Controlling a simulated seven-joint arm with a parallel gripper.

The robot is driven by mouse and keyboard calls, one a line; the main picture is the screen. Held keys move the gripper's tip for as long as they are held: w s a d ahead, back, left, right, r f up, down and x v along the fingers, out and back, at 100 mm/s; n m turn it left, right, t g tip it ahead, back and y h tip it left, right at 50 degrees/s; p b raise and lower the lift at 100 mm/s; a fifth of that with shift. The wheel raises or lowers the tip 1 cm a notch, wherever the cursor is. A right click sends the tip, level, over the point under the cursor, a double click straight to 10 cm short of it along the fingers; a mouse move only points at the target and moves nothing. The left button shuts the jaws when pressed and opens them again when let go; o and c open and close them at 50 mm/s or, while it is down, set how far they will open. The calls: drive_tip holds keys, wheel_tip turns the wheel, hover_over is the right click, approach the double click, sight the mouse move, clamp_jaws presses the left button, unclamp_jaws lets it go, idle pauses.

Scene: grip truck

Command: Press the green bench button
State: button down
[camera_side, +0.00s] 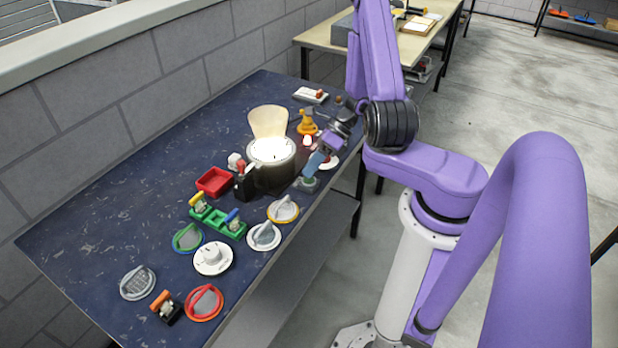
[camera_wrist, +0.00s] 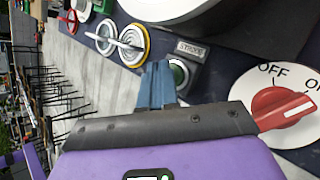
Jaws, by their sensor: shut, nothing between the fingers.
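The green button (camera_wrist: 179,73) is round with a pale ring and sits in a grey housing beside a small label plate in the wrist view. In the side view its grey-green housing (camera_side: 306,185) stands near the front edge of the dark blue bench (camera_side: 110,190). My gripper (camera_side: 311,168) is shut and empty, its blue fingers pointing down at the housing. In the wrist view the shut fingertips (camera_wrist: 158,68) lie right beside the button and cover its left edge. I cannot tell whether they touch it.
A dial with a red handle (camera_wrist: 280,105), marked OFF, is close on the right in the wrist view. A large dark pot (camera_side: 272,165) stands just behind the button. Several dials, including a yellow-rimmed one (camera_side: 283,210), and a red tray (camera_side: 214,181) fill the bench.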

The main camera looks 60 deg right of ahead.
drive_tip(key=shift+r, duration=0.2)
drive_tip(key=shift+r, duration=2.9)
